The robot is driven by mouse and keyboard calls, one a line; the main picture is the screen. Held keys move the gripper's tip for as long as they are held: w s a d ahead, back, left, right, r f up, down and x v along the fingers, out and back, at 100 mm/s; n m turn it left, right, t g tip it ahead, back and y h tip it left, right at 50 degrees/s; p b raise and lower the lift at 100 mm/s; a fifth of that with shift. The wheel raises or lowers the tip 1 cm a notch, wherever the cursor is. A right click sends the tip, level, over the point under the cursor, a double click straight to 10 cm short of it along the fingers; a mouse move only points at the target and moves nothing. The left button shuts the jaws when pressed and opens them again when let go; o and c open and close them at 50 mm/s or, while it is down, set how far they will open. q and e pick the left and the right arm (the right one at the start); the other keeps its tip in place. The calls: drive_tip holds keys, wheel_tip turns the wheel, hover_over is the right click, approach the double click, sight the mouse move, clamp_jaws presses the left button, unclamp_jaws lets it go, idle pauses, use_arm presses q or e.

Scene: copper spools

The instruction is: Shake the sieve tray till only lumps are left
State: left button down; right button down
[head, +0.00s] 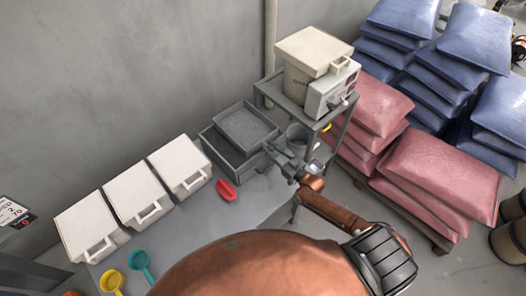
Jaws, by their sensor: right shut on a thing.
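The grey sieve tray (243,122) is a shallow square tray with a dark grey bed, at the back of the bench. It sits over a larger grey bin (215,148), whose walls show at its left and front. My right gripper (270,150) is at the tray's right front side and is shut on its edge. The contents of the tray are too small to tell fines from lumps. My left gripper is out of view.
White lidded boxes (179,165) line the wall at left. A red scoop (226,190), a teal scoop (140,261) and a yellow scoop (112,281) lie on the bench. A grey stand (328,121) holding a lidded container (313,52) is close right of the tray. Sacks (440,172) are stacked beyond.

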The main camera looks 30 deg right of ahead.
drive_tip(key=c, duration=2.1)
unclamp_jaws()
drive_tip(key=o, duration=0.4)
drive_tip(key=shift+s, duration=0.1)
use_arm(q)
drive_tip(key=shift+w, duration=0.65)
use_arm(e)
drive_tip(key=v, duration=1.1)
drive_tip(key=shift+s+d, duration=0.15)
drive_tip(key=shift+s, duration=0.25)
drive_tip(key=shift+o, duration=0.2)
